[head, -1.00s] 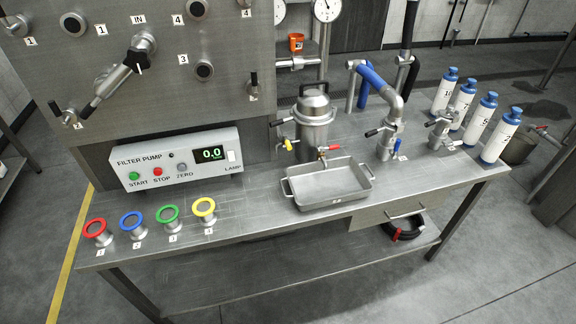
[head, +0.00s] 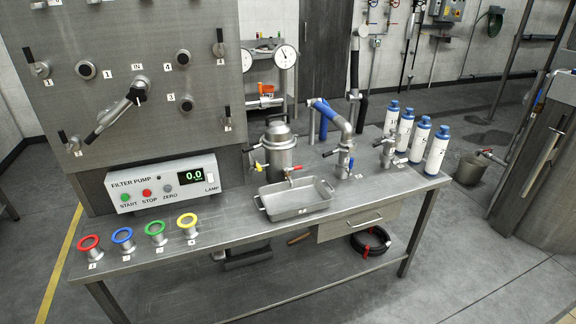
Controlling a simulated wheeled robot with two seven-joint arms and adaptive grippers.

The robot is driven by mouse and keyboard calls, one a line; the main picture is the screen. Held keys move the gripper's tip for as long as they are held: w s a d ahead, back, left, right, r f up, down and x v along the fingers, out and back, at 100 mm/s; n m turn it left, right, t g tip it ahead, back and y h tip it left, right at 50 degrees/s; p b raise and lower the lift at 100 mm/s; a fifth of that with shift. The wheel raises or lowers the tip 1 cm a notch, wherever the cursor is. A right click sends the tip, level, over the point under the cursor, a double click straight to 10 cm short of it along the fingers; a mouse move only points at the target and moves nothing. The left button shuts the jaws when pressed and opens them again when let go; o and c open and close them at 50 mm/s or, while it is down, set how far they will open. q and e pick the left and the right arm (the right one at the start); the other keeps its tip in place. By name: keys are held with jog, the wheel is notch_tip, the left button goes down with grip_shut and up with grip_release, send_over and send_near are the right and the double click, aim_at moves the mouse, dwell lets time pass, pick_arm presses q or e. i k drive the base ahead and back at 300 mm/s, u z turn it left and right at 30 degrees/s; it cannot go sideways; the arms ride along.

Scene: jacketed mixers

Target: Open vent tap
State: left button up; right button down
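A steel filter vessel (head: 281,150) with a black top handle stands upright on the bench behind the tray. Small taps sit low on it, one with a yellow handle (head: 258,167) and one with a red handle (head: 295,168). A black lever (head: 249,149) shows at its left side. To the right, a pipe fitting (head: 345,158) with a black lever joins a blue-sleeved hose (head: 325,112), and a smaller tap (head: 387,152) stands beside it. I cannot read which of these is labelled as the vent. Neither of my grippers is in view.
The steel bench (head: 225,215) carries a tray (head: 296,212), the filter pump box (head: 163,183), coloured ring fittings and several white bottles (head: 420,140). A valve panel (head: 130,60) rises at the left. Open floor (head: 480,250) lies right of the bench.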

aim_at(258, 165)
jog(key=z, duration=0.6)
jog(key=i, duration=1.1)
jog(key=u, duration=0.3)
